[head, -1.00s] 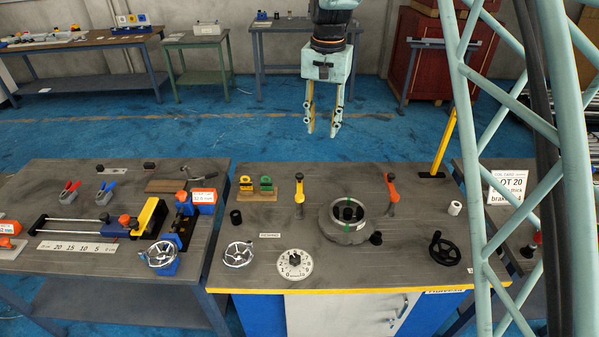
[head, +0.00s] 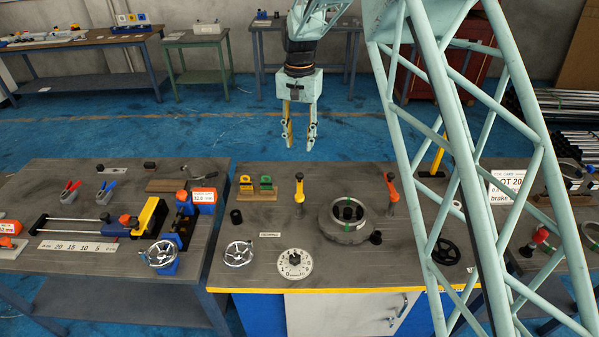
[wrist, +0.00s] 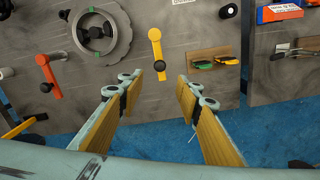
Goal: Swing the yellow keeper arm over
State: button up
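The yellow keeper arm (head: 299,191) stands out on the grey bench top, left of the round ring fixture. In the wrist view the yellow keeper arm (wrist: 157,56) is a short bar with a round head. It lies just beyond the gap between my fingertips. My gripper (head: 299,137) hangs beyond the bench's far edge, almost in line with the yellow arm and apart from it. In the wrist view my gripper (wrist: 157,84) has its two fingers wide apart with nothing between them.
An orange arm (head: 392,188) stands right of the ring fixture (head: 342,235). A small stand with yellow and green pieces (head: 257,194) is to the left. A dial (head: 294,264) and a chrome handwheel (head: 238,253) are nearer the front. My lattice link hides part of the bench's right side.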

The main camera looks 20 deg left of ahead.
aim_at(300, 174)
jog(key=shift+f, duration=0.1)
jog(key=shift+f+b, duration=0.75)
jog(key=shift+f, duration=6)
jog(key=shift+c, duration=0.5)
grip_shut()
